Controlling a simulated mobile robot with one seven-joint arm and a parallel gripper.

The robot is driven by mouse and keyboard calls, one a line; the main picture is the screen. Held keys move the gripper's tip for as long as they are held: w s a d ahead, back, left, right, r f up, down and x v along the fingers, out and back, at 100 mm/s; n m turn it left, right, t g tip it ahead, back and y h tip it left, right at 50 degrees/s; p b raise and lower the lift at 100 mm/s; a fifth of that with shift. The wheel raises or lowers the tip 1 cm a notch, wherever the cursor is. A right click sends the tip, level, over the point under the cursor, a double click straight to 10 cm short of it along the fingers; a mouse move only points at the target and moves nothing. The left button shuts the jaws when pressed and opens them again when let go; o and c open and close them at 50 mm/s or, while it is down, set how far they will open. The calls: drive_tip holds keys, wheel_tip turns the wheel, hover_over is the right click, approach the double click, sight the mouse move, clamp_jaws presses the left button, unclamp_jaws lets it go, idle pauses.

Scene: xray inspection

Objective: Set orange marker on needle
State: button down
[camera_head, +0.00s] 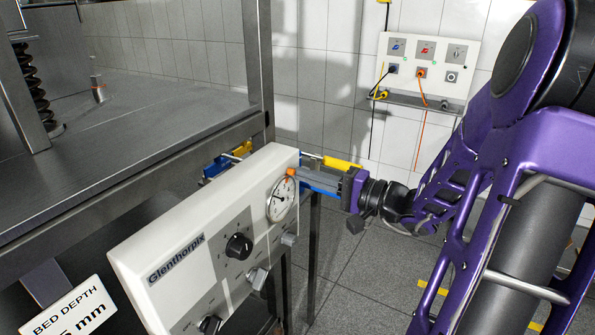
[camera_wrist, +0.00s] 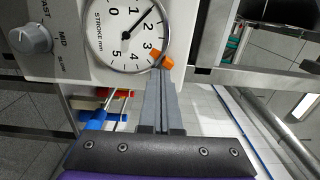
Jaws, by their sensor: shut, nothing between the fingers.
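The round stroke gauge (camera_wrist: 112,30) is on the white control panel, with a white face, black numbers and a dark needle (camera_wrist: 140,20). The needle points to the upper right in the wrist view, between 1 and 2. The orange marker (camera_wrist: 163,61) sits at the gauge's rim, beyond the 3, apart from the needle's tip. The marker also shows in the head view (camera_head: 291,172) at the gauge's (camera_head: 282,199) upper edge. My gripper (camera_wrist: 158,76) is shut and empty, its fingertips right at the marker; I cannot tell whether they touch it.
The panel (camera_head: 205,240) carries several knobs, including a black one (camera_head: 239,246). A metal bench (camera_head: 130,125) stands behind it at left. Blue and yellow parts (camera_head: 228,158) sit behind the panel's top edge. A socket box (camera_head: 425,65) with hanging cables is on the tiled wall.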

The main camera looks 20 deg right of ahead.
sight(281, 168)
drive_tip(key=shift+a, duration=0.1)
idle(0.3)
drive_tip(key=shift+s+a+r, duration=0.3)
drive_tip(key=shift+a+r, duration=0.05)
drive_tip(key=shift+r, duration=0.15)
drive_tip(key=shift+r+p, duration=0.15)
drive_tip(key=shift+p, duration=0.25)
drive_tip(key=shift+s+a+r+p, duration=0.35)
drive_tip(key=shift+a+r, duration=0.1)
drive_tip(key=shift+r, duration=0.15)
drive_tip(key=shift+s+a, duration=0.1)
drive_tip(key=shift+a, duration=0.05)
drive_tip(key=shift+s+a, duration=0.3)
drive_tip(key=shift+a, duration=0.05)
idle(0.4)
drive_tip(key=shift+a, duration=0.1)
